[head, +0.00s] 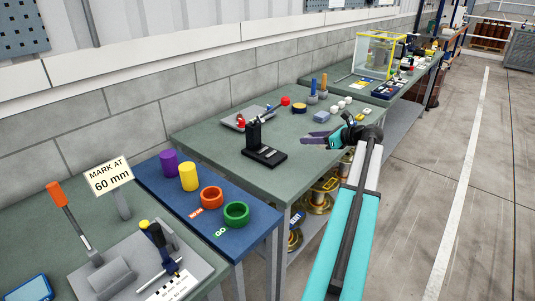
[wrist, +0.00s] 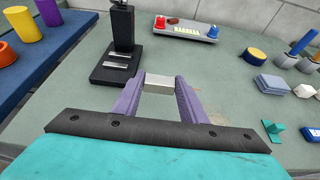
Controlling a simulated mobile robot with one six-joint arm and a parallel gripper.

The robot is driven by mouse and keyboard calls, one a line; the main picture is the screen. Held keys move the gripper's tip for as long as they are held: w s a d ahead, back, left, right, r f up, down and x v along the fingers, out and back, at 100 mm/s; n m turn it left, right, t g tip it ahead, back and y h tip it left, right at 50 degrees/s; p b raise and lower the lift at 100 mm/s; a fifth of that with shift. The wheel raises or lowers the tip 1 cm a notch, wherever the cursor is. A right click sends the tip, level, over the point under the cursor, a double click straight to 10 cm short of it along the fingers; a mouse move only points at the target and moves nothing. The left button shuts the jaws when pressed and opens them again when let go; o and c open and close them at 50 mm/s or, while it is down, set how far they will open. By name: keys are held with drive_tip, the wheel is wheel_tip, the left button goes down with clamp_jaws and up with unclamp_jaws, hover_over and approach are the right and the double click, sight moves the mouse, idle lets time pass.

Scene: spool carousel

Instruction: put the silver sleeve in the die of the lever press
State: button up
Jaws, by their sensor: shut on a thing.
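The silver sleeve (wrist: 159,83) shows in the wrist view as a small pale grey piece between my purple fingertips. My gripper (wrist: 160,86) is shut on it and holds it over the green bench. In the head view my gripper (head: 306,139) is right of the black lever press (head: 254,138), apart from it, and the sleeve cannot be made out. In the wrist view the press (wrist: 121,35) stands ahead and left of the sleeve. Its black base carries light grey strips. I cannot clearly make out the die in either view.
A grey tray (wrist: 185,33) with red and blue parts lies behind the press. A yellow-topped round part (wrist: 253,56), grey-blue blocks (wrist: 273,84) and a teal piece (wrist: 272,130) lie at the right. Bench between is clear.

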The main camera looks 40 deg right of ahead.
drive_tip(key=shift+w+a, duration=0.1)
drive_tip(key=w+a+p, duration=0.1)
drive_tip(key=w+a, duration=0.2)
drive_tip(key=w+a+f+p, duration=0.1)
drive_tip(key=w+a, duration=0.3)
drive_tip(key=w+a+p, duration=0.2)
drive_tip(key=w+a, duration=0.1)
drive_tip(key=a, duration=0.1)
drive_tip(key=shift+w+a+f, duration=0.2)
drive_tip(key=shift+w, duration=0.2)
drive_tip(key=shift+f, duration=0.1)
drive_tip(key=shift+f+p, duration=0.55)
drive_tip(key=shift+f, duration=1.2)
drive_tip(key=shift+f, duration=0.1)
drive_tip(key=o, duration=1.1)
